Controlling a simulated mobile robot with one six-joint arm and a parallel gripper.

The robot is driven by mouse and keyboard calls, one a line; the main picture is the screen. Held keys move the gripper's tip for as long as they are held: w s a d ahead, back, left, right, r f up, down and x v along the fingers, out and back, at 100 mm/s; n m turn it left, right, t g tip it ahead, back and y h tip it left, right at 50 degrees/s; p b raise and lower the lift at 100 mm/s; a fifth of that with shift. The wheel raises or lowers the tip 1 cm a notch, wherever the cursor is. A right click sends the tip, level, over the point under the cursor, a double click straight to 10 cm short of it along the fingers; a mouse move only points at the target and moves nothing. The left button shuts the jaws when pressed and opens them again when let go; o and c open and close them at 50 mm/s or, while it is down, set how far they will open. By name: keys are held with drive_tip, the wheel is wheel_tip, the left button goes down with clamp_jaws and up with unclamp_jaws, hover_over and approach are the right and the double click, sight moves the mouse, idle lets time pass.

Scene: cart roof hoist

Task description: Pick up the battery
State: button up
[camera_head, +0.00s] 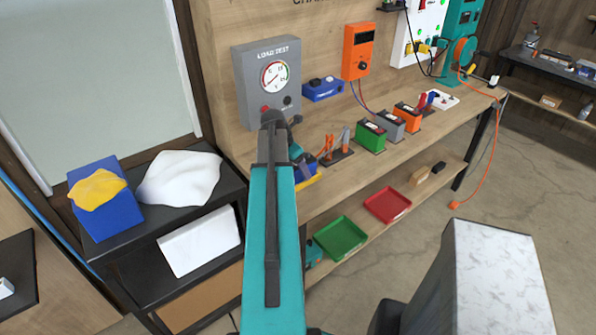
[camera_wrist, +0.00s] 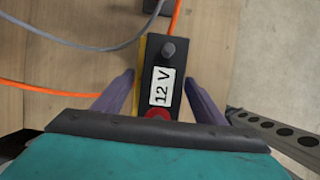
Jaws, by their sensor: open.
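A black-topped battery (camera_wrist: 163,62) with a white "12 V" label, a dark terminal post and a red terminal stands in the middle of the wrist view. A yellow edge shows along its left side. My gripper (camera_wrist: 160,84) is open, with one purple finger on each side of the battery. Gaps show between the fingers and the battery sides. In the head view my gripper (camera_head: 303,168) is over the front of the bench below the load tester, and my arm hides most of what is there.
The load tester (camera_head: 268,80) stands behind. Green (camera_head: 371,137), grey (camera_head: 391,125) and orange (camera_head: 408,116) batteries stand further right on the bench (camera_head: 330,195). An orange cable (camera_wrist: 45,88) and a grey cable (camera_wrist: 60,40) lie near the battery.

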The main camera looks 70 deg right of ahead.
idle(0.6)
clamp_jaws()
drive_tip(key=shift+d, duration=0.1)
